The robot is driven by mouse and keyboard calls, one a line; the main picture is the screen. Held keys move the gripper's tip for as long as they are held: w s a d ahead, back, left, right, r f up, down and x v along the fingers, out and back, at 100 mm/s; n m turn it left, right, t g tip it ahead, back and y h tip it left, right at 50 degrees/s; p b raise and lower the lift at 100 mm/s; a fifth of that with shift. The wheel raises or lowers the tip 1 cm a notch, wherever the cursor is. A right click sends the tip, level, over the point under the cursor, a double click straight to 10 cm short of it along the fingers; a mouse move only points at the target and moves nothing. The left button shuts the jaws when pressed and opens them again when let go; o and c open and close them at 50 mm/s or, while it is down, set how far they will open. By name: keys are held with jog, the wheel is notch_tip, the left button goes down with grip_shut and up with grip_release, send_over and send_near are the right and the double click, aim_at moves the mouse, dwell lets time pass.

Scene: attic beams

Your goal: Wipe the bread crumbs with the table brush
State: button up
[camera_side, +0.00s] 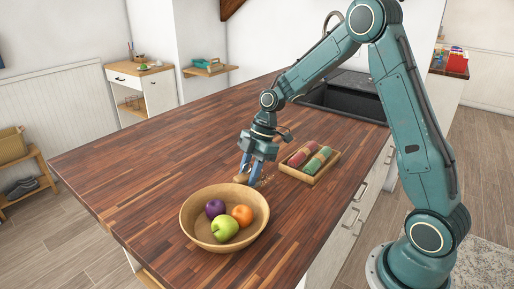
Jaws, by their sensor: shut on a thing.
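My gripper (250,172) points down over the wooden counter, with its blue fingers close to the surface. It is shut on the table brush (240,179), a small tan shape low at the fingertips, mostly hidden by the fingers. Small tan specks that look like bread crumbs (266,178) lie on the counter just right of the fingers. They are too small to make out singly. I cannot tell whether the brush touches the crumbs or the counter.
A wooden bowl (188,220) with a plum, an orange and a green apple stands just in front of my gripper. A wooden tray (312,181) with rolled red and green cloths lies to the right. A dark sink (345,100) is behind. The counter's left side is clear.

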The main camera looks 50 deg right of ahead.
jog(key=shift+d+f, duration=0.1)
jog(key=shift+d, duration=1.3)
jog(key=shift+d, duration=0.1)
jog(key=shift+d+r, duration=0.2)
jog(key=shift+d, duration=1.55)
jog(key=shift+d, duration=0.15)
jog(key=shift+d+f, duration=0.1)
jog(key=shift+d, duration=1.65)
jog(key=shift+s, duration=0.1)
